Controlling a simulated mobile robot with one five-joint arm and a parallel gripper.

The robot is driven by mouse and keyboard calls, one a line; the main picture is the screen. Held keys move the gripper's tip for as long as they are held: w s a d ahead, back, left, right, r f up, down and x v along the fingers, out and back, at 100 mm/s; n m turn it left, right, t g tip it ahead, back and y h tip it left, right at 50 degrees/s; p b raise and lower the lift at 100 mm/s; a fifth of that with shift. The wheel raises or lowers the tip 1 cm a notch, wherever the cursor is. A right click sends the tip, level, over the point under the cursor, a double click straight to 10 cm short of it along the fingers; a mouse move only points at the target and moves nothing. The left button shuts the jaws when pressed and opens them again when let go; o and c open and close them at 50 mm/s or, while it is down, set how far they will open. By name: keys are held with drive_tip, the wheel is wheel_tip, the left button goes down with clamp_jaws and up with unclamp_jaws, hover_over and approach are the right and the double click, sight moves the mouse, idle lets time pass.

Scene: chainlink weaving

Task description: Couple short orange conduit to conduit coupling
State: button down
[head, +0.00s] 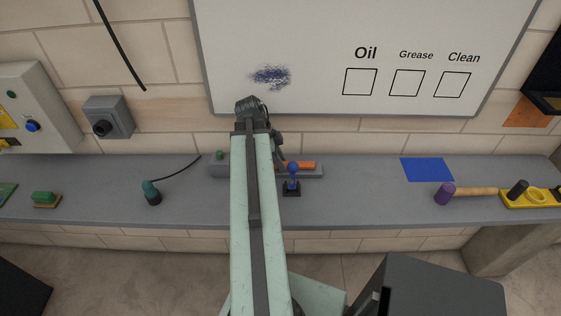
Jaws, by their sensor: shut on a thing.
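The short orange conduit (300,165) lies level along a grey bar-shaped fixture (313,173) on the bench, just right of my arm. My gripper (280,157) points down at the conduit's left part and is shut on it; the fingertips are small and partly hidden. My arm covers the middle of the fixture, so I cannot make out the conduit coupling or whether the conduit touches it. A green knob (219,155) shows at the fixture's left end.
A blue-topped joystick-like stand (292,180) is close in front of the conduit. A teal-topped object (151,193) and green brush (44,199) lie left. The bench between is clear.

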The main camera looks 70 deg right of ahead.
idle(0.4)
drive_tip(key=shift+w+a, duration=0.25)
drive_tip(key=shift+w, duration=0.45)
drive_tip(key=shift+w+a, duration=0.3)
drive_tip(key=shift+w, duration=0.45)
drive_tip(key=shift+w+a, duration=0.25)
drive_tip(key=shift+w, duration=0.45)
drive_tip(key=c, duration=1.1)
unclamp_jaws()
drive_tip(key=shift+w, duration=0.1)
drive_tip(key=p+v, duration=0.7)
drive_tip(key=shift+r, duration=0.3)
drive_tip(key=shift+w+a+r, duration=0.1)
drive_tip(key=shift+w+r, duration=0.05)
drive_tip(key=shift+r, duration=0.05)
drive_tip(key=shift+f, duration=0.15)
